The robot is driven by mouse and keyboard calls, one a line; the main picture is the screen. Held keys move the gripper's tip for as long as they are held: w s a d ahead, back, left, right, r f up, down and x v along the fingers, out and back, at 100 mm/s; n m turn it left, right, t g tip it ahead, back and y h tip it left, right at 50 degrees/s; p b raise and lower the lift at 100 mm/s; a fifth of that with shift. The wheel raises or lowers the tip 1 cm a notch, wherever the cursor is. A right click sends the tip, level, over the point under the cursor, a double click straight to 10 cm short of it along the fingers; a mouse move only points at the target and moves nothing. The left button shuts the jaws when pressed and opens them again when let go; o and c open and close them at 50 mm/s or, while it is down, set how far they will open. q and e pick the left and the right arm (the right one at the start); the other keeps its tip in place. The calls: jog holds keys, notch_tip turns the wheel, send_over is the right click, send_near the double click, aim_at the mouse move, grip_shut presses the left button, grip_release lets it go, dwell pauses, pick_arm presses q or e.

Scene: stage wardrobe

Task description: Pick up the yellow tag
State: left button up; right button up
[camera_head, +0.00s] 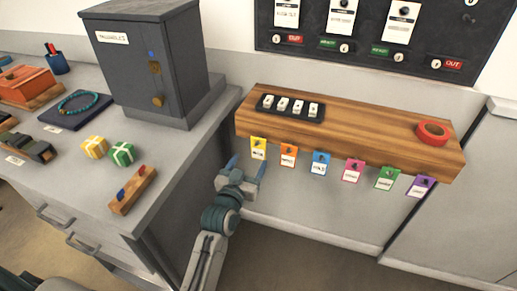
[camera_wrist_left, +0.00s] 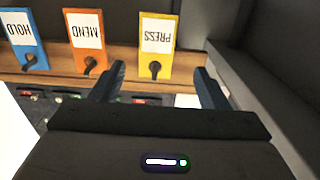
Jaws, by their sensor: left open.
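The yellow tag (camera_head: 258,148) hangs from a peg at the left end of the wooden shelf's front edge. In the left wrist view the yellow tag (camera_wrist_left: 157,52) appears upside down, reads "PRESS", and lies ahead between the two fingers. My left gripper (camera_head: 246,167) is open and empty, just below and in front of the yellow tag. In the left wrist view its fingers (camera_wrist_left: 160,85) stand apart, one on each side of the tag's line, and do not visibly touch it. My right gripper is not in view.
The orange tag (camera_head: 289,155) hangs close to the right of the yellow one, followed by blue (camera_head: 321,163), pink, green and purple tags. The wooden shelf (camera_head: 370,132) holds a switch tray (camera_head: 290,108) and red tape roll (camera_head: 432,133). A grey counter (camera_head: 185,150) stands left.

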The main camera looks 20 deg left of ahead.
aim_at(258, 147)
pick_arm(q)
jog(key=w, duration=0.1)
jog(key=w+p, duration=0.1)
jog(key=w, duration=0.3)
jog(key=shift+w+d+r, duration=0.2)
jog(key=shift+w+d, duration=0.05)
jog(key=shift+d, duration=0.15)
jog(key=shift+w, duration=0.35)
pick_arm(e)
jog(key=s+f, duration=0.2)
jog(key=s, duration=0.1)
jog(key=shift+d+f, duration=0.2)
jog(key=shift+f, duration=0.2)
pick_arm(q)
jog(key=shift+s, duration=0.1)
jog(key=shift+c, duration=0.2)
jog(key=c, duration=1)
